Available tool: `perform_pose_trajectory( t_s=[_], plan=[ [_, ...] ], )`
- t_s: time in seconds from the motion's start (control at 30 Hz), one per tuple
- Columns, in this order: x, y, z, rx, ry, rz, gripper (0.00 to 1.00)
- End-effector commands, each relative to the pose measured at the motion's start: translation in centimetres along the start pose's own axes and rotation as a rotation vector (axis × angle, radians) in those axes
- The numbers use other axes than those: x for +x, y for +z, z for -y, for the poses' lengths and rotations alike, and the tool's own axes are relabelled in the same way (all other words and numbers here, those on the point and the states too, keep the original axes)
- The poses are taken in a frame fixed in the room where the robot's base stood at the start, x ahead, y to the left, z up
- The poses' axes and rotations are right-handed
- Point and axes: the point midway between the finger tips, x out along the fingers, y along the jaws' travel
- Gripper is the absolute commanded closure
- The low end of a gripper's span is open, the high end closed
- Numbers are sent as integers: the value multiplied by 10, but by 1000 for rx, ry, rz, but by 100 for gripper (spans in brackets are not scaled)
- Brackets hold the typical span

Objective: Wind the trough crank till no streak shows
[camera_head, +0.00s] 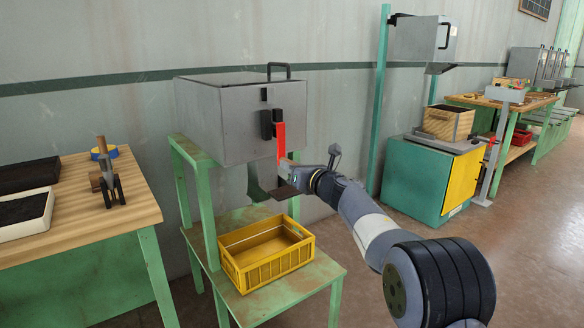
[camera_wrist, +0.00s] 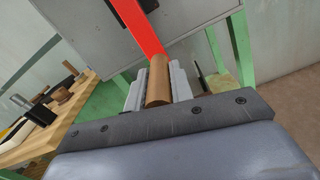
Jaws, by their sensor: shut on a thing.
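The trough crank has a red arm (camera_head: 281,138) on the front of a grey metal box (camera_head: 215,118); the arm hangs down from a dark hub (camera_head: 269,122). In the wrist view the red arm (camera_wrist: 138,25) runs down to a brown cylindrical handle (camera_wrist: 158,82). My gripper (camera_head: 287,172) is shut on this handle, its jaws on either side of it in the wrist view (camera_wrist: 157,88). A grey chute (camera_head: 256,184) under the box is partly hidden by my gripper. I cannot make out any streak.
A yellow crate (camera_head: 268,277), seemingly empty, stands below on a green stand (camera_head: 208,225). A green and yellow cabinet (camera_head: 415,178) stands at right. Floor is clear between stand and cabinet.

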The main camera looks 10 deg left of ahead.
Motion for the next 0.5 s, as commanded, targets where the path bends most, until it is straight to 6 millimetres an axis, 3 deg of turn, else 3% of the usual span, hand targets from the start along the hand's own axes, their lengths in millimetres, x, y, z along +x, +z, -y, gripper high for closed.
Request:
perform_pose_trajectory(
  t_s=[0.27,0.5],
  plan=[
    [0,0,0,1,-1,1,58],
    [0,0,0,1,-1,0,57]
  ],
)
